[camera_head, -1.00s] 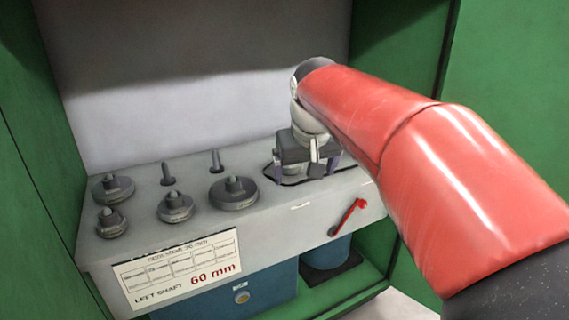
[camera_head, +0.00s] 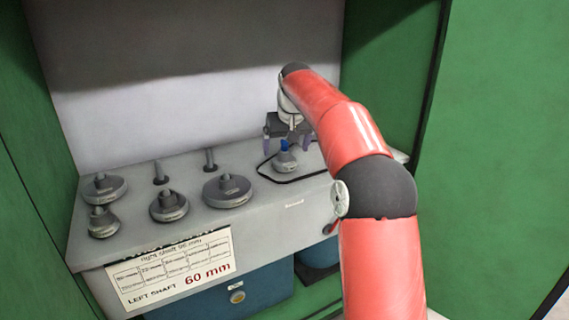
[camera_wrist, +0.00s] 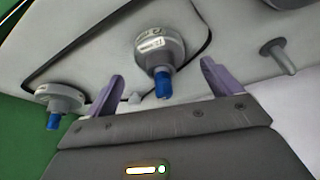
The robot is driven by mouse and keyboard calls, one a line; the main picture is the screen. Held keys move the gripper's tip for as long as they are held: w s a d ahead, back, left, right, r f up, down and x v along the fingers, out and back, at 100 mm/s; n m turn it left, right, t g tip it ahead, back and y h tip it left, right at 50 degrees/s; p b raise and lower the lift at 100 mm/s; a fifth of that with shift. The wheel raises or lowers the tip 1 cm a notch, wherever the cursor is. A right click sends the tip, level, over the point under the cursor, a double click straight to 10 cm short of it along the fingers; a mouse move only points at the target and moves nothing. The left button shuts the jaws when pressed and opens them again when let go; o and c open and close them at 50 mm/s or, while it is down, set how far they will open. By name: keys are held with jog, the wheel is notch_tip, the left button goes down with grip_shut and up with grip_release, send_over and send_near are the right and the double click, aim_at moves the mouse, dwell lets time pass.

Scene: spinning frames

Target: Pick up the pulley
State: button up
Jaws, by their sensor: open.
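A grey pulley with a blue hub (camera_head: 286,160) stands on the light bench top, inside a dark outlined area. My gripper (camera_head: 287,149) is above it, open, with one purple finger on each side. In the wrist view the same pulley (camera_wrist: 160,47) shows between and beyond the fingertips of my gripper (camera_wrist: 162,70), its blue hub pointing toward the palm. I see no finger touching it. A second grey pulley with a blue hub (camera_wrist: 62,98) lies left of the left finger in the wrist view; it cannot be made out in the head view.
Several grey pulleys stand on the left of the bench top (camera_head: 255,222), among them a wide one (camera_head: 227,190). Two bare pegs (camera_head: 209,160) stand behind them. A paper label (camera_head: 172,272) hangs on the front. Green walls (camera_head: 390,70) close in both sides.

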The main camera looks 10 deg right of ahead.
aim_at(285, 159)
jog(key=x, duration=0.4)
jog(key=shift+f, duration=0.2)
jog(key=shift+r, duration=0.1)
jog(key=c, duration=1.2)
